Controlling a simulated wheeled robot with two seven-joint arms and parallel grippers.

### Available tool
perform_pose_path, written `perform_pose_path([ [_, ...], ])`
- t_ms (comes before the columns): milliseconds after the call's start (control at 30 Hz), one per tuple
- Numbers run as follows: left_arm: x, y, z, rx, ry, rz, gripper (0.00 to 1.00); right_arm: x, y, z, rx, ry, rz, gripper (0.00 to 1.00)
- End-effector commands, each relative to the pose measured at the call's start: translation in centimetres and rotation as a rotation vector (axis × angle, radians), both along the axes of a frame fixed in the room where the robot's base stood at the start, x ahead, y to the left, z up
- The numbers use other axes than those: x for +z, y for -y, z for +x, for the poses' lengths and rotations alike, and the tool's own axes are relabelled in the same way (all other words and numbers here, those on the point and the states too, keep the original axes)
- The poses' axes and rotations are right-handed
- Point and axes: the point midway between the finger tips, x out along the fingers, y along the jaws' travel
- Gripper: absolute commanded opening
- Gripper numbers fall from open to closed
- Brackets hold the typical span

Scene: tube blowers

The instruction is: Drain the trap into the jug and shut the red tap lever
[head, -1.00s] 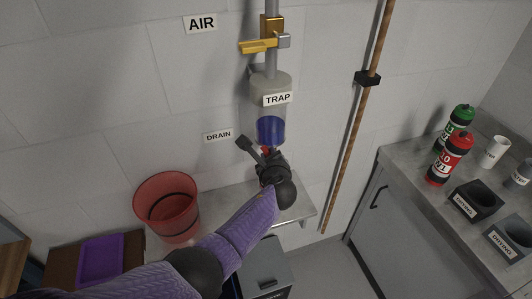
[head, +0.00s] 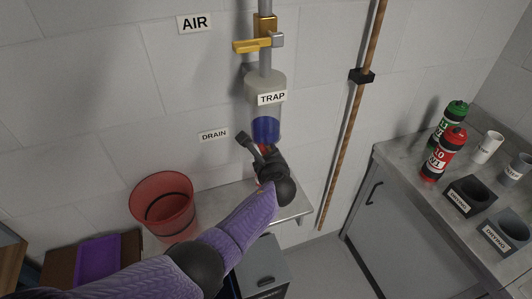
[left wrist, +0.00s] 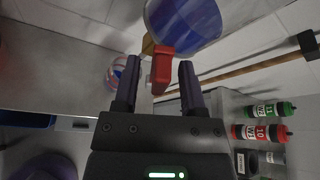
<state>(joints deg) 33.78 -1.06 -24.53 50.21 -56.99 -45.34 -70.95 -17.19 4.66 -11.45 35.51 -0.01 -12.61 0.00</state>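The trap (head: 266,128) is a clear cylinder on the wall pipe, with blue liquid in its lower part. It also shows in the left wrist view (left wrist: 184,20). Under it, the red tap lever (left wrist: 163,66) points toward my left gripper (head: 257,147). In the left wrist view my left gripper (left wrist: 158,82) is open, one finger on each side of the lever with gaps visible. A clear jug (left wrist: 117,73) with a reddish rim is below the trap; I cannot tell how much it holds. My arm mostly hides it in the head view. My right gripper is not in view.
A yellow lever (head: 252,45) is on the pipe above the trap. A brown pole (head: 350,130) leans right of the trap. Bottles, cups and drying blocks stand on the right counter (head: 401,158).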

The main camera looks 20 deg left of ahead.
Motion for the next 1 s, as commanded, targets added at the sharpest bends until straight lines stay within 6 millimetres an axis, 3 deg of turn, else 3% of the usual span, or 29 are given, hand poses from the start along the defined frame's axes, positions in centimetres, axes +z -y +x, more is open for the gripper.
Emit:
perform_pose_path([
  [233,0.8,0.6,-1.2,0.0,0.001,-0.001,0.53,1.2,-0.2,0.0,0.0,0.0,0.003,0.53],
  [400,2.2,2.2,-4.4,-0.003,-0.001,-0.003,0.53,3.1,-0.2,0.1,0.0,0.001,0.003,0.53],
  [600,3.2,3.7,-7.7,-0.001,0.0,-0.002,0.53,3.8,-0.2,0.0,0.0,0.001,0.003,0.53],
  [1000,3.4,4.1,-8.4,0.0,0.0,0.0,0.53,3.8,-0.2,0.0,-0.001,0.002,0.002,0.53],
])
